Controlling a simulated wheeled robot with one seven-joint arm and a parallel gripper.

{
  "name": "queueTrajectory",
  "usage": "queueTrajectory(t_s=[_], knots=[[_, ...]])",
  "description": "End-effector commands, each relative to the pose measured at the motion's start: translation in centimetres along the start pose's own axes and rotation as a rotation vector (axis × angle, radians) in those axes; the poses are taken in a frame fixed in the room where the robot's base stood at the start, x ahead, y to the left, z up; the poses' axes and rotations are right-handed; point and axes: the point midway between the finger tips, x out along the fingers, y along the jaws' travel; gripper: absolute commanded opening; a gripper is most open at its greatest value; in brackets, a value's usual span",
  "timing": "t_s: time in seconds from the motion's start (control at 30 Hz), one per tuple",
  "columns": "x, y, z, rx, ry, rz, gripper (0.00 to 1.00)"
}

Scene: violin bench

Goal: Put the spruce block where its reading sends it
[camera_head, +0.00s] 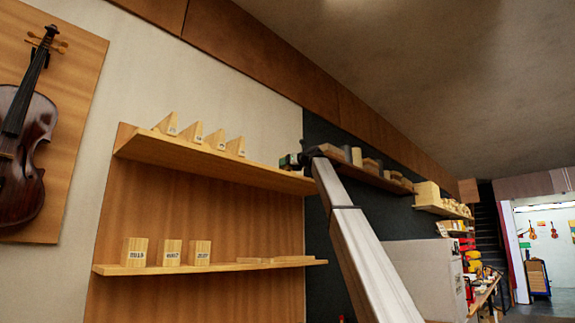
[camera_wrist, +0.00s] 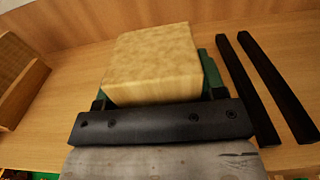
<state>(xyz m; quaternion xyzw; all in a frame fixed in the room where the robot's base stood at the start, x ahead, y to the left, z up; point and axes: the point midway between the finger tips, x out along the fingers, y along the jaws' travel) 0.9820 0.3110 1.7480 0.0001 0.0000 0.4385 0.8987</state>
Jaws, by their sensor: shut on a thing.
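The pale spruce block (camera_wrist: 152,58) fills the upper middle of the wrist view. My gripper (camera_head: 288,161) is shut on it, with green jaw pads showing at the block's sides. No number or reading shows on its visible face. In the head view my gripper is at the right end of the upper wooden shelf (camera_head: 215,164), and the block cannot be made out there. In the wrist view a wooden surface (camera_wrist: 75,62) lies behind and below the block. I cannot tell whether the block touches it.
Several labelled wedges (camera_head: 194,133) stand on the upper shelf. Three labelled blocks (camera_head: 171,253) and flat pieces (camera_head: 290,260) sit on the lower shelf (camera_head: 220,267). Two dark strips (camera_wrist: 262,85) lie right of the block; a brown piece (camera_wrist: 20,80) is left. A violin (camera_head: 25,125) hangs left.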

Motion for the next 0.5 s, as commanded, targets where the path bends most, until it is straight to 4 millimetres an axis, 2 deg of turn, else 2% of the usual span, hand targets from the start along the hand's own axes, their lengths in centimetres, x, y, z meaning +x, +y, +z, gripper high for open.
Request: queueTrajectory(t_s=[0.37,0.4,0.43,0.5], knots=[[0.00,0.00,-0.69,0.000,-0.001,0.000,0.37],[0.00,0.00,-0.71,0.000,0.000,0.000,0.77],[0.00,0.00,-0.71,0.000,0.000,0.000,0.86],[0.00,0.00,-0.71,0.000,0.000,0.000,0.89]])
